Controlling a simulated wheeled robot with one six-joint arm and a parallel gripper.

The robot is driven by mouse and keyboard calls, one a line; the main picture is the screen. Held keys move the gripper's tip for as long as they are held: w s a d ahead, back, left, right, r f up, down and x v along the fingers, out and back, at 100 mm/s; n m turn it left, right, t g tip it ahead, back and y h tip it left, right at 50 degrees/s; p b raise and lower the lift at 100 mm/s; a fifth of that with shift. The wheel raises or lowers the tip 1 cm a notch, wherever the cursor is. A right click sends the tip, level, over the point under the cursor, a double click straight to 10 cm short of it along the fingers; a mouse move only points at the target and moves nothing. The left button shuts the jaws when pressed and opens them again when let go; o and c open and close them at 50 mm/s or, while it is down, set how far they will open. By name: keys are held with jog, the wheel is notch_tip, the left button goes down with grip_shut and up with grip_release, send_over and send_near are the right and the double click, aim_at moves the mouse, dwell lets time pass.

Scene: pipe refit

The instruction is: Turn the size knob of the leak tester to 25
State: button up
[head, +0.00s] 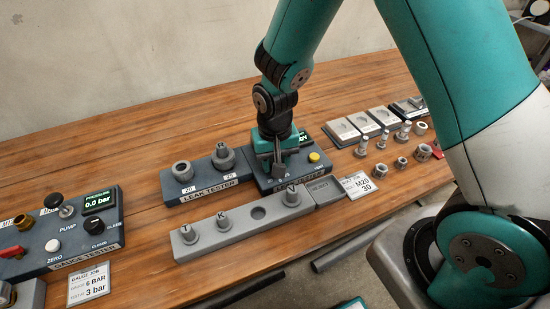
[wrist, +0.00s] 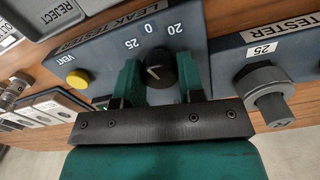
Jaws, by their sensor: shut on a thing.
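The leak tester (head: 262,180) is a dark blue-grey box on the wooden bench. Its black size knob (wrist: 161,69) shows in the wrist view, with the marks 20, 0 and 25 (wrist: 132,44) around it. A pale line shows on the knob's left part; I cannot tell for sure which mark it points to. My gripper (head: 277,165) points down over the tester and hides the knob in the head view. In the wrist view its two green fingers (wrist: 160,80) are shut on the knob, one on each side.
A yellow vent button (head: 314,157) is to the right of my gripper. The tester's block with ports 20 and 25 (wrist: 268,92) stands beside it. A grey rack (head: 240,218) with plugs lies in front. A gauge tester (head: 60,228) is at left; fittings and trays are at right.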

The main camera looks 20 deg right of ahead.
jog(key=n+p, duration=0.1)
jog(key=n, duration=0.4)
jog(key=shift+n, duration=0.4)
dwell(0.3)
jog(key=o, duration=0.9)
notch_tip(320, 180, up, 18)
jog(key=shift+f, duration=0.25)
jog(key=s+a+r+n+y, duration=0.1)
jog(key=s+r, duration=0.1)
jog(key=s, duration=0.4)
jog(key=s+a+r+n+y, duration=0.1)
jog(key=s+a+r, duration=0.1)
jog(key=s, duration=0.4)
jog(key=s+a+r+n+y, duration=0.1)
jog(key=s+r+y, duration=0.1)
jog(key=s, duration=0.4)
jog(key=shift+s+a+r+p, duration=0.15)
jog(key=shift+s+r+p, duration=0.05)
jog(key=shift+r, duration=0.2)
jog(key=shift+s+a+r+p, duration=0.15)
jog(key=shift+r+p, duration=0.05)
jog(key=shift+r, duration=0.15)
